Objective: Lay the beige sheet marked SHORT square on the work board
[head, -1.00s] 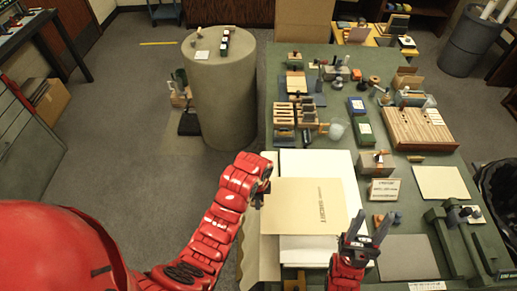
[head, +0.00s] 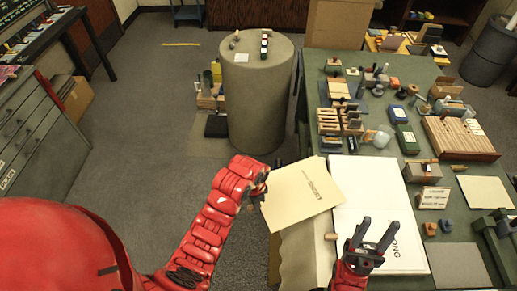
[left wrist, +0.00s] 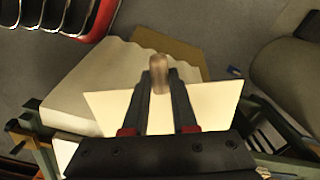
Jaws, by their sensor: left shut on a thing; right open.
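The beige sheet (head: 292,197), with small sideways dark lettering too small to read surely, is held by its left edge in my left gripper (head: 262,186). It tilts and covers only the upper left part of a large white board (head: 365,195) on the green table. The white board carries large letters ending "ONG", partly hidden by my right gripper (head: 373,240), which is open and empty above it. In the left wrist view the beige sheet (left wrist: 110,108) shows behind the left fingers (left wrist: 160,90), with a wooden knob (left wrist: 160,72) at their tips.
A cream wavy-edged piece (head: 308,250) lies at the table's left edge, below the sheet, with a wooden peg (head: 330,236) beside it. A small sign (head: 434,197) and a wooden block (head: 422,171) stand right of the board. A grey round pedestal (head: 258,100) stands behind.

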